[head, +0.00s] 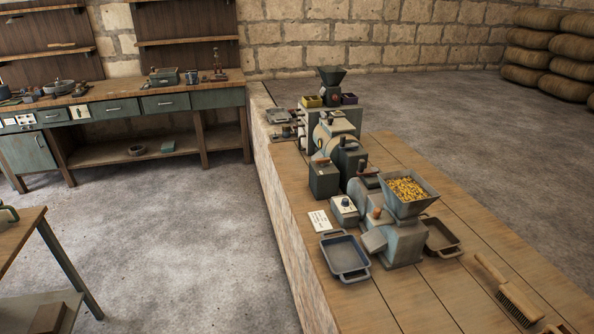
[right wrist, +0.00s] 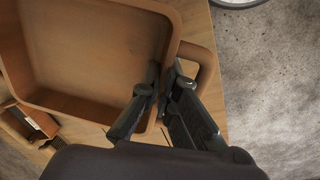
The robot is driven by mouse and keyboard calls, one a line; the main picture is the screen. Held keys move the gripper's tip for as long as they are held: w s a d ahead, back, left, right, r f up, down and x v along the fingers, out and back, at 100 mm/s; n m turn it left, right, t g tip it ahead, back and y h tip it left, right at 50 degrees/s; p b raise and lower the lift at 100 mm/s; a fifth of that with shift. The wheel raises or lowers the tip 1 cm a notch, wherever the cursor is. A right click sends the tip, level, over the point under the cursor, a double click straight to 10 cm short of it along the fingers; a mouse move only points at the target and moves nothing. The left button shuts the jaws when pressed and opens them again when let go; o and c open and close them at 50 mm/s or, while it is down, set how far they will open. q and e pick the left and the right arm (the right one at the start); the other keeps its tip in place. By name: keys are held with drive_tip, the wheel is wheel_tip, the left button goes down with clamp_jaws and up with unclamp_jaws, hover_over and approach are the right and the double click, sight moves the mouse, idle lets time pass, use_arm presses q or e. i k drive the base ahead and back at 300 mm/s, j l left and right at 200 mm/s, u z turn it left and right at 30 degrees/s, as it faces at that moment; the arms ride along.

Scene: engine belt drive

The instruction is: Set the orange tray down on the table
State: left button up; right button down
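The orange tray (right wrist: 90,50) fills the upper left of the right wrist view. It looks empty, with raised walls and a loop handle (right wrist: 207,68) on its right side. My right gripper (right wrist: 166,78) is closed on the tray's rim at the handle side, one finger inside the wall and one outside. The wooden table (right wrist: 198,14) shows beneath and beside the tray. I cannot tell whether the tray touches it. In the head view neither gripper nor the orange tray shows.
In the right wrist view a small open box (right wrist: 30,122) lies at lower left, and floor is at right. In the head view, a long bench carries a grain-filled hopper (head: 408,190), a blue-grey tray (head: 344,277), a brown tray (head: 441,251) and a brush (head: 510,290).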

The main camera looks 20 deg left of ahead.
sight(297, 170)
drive_tip(key=i+j, duration=0.75)
drive_tip(key=j, duration=0.3)
drive_tip(key=i+j, duration=0.4)
drive_tip(key=j+z, duration=0.05)
drive_tip(key=j, duration=0.05)
